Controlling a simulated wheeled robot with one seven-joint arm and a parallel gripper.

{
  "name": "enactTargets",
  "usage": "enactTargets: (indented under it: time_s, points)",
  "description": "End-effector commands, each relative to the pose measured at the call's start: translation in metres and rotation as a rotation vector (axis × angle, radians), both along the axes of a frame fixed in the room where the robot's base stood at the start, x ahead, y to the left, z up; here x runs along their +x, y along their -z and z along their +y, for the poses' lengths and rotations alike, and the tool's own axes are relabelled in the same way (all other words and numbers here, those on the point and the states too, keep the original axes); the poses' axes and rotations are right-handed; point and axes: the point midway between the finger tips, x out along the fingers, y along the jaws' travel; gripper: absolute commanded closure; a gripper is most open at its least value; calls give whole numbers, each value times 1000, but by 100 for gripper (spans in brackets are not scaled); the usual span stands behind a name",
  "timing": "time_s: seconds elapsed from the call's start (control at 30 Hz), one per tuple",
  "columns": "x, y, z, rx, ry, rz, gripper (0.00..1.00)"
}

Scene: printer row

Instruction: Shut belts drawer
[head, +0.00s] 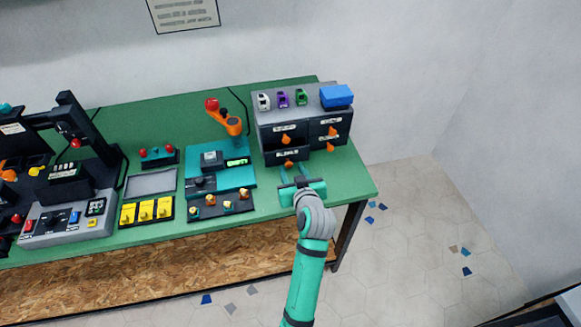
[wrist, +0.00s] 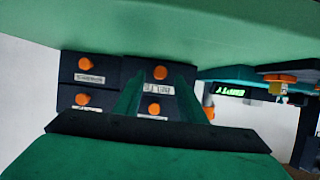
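A dark drawer cabinet with a grey top (head: 304,97) stands at the right end of the green bench. It has two columns of drawers with orange knobs and white labels too small to read surely. The lower left drawer (head: 288,154) sticks out toward me past the others. It shows upside down in the wrist view, with its orange knob (wrist: 160,72) between my fingers. My gripper (head: 292,170) is open in front of that drawer, its two teal fingers apart on either side of the knob. Whether they touch the drawer front, I cannot tell.
Small toy-like figures and a blue box (head: 336,96) sit on the cabinet. Left of it is a teal device (head: 220,178) with an orange lever (head: 233,124); a dark panel with knobs (head: 221,207) lies in front. The bench's right end (head: 352,180) is bare.

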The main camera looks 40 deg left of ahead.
Motion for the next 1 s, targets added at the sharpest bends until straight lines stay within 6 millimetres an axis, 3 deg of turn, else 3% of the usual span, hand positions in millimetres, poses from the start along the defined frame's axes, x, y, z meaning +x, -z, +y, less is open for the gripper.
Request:
enactTargets:
  time_s: [0.2, 0.6, 0.77, 1.0]
  points:
    - [15, 9, 17, 1, 0, 0, 63]
    - [18, 12, 23, 0, -1, 0, 63]
    - [18, 12, 23, 0, -1, 0, 100]
    - [24, 12, 21, 1, 7, 0, 100]
